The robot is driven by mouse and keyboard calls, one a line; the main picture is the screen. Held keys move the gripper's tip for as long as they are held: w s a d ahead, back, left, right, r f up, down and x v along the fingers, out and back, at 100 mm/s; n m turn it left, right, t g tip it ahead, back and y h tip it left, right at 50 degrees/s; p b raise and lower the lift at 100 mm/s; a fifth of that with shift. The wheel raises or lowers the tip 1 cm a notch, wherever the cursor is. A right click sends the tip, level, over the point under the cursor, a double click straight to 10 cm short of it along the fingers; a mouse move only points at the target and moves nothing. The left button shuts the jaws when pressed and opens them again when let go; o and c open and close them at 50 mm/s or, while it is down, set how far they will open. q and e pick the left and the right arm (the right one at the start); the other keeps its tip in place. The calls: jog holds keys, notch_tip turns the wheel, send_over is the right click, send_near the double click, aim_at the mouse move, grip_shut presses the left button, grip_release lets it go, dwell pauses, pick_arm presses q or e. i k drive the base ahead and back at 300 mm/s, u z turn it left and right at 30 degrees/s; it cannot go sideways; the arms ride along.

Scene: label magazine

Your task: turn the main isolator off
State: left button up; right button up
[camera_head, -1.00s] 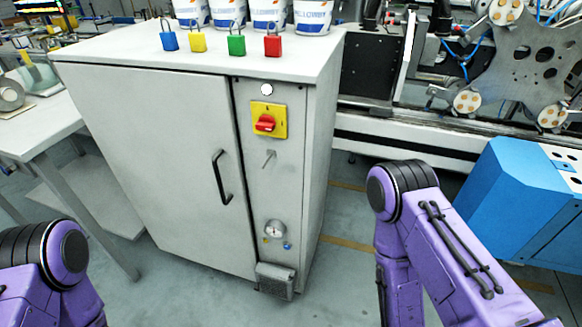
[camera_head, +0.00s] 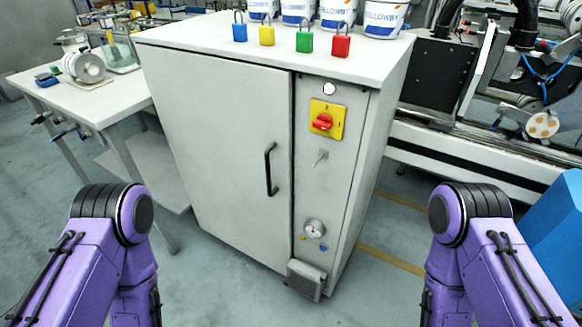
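The main isolator is a red rotary handle (camera_head: 322,122) on a yellow plate (camera_head: 339,128), high on the right-hand panel of a grey cabinet (camera_head: 215,130). The handle sits tilted, roughly level; its exact position marking is too small to read. Both my purple arms show at the lower left and lower right, in front of the cabinet and apart from it. Neither gripper is in the picture. Nothing covers the isolator.
Blue, yellow, green and red padlocks (camera_head: 304,41) and several white tubs (camera_head: 383,18) stand on the cabinet top. Below the isolator are a small lever (camera_head: 319,159) and a gauge (camera_head: 314,228). A side table (camera_head: 110,95) stands left, a blue box (camera_head: 555,240) right. Floor in front is clear.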

aim_at(324, 122)
jog(key=k, duration=1)
jog(key=u, duration=1.15)
jog(key=i, duration=0.6)
jog(key=z, duration=2.6)
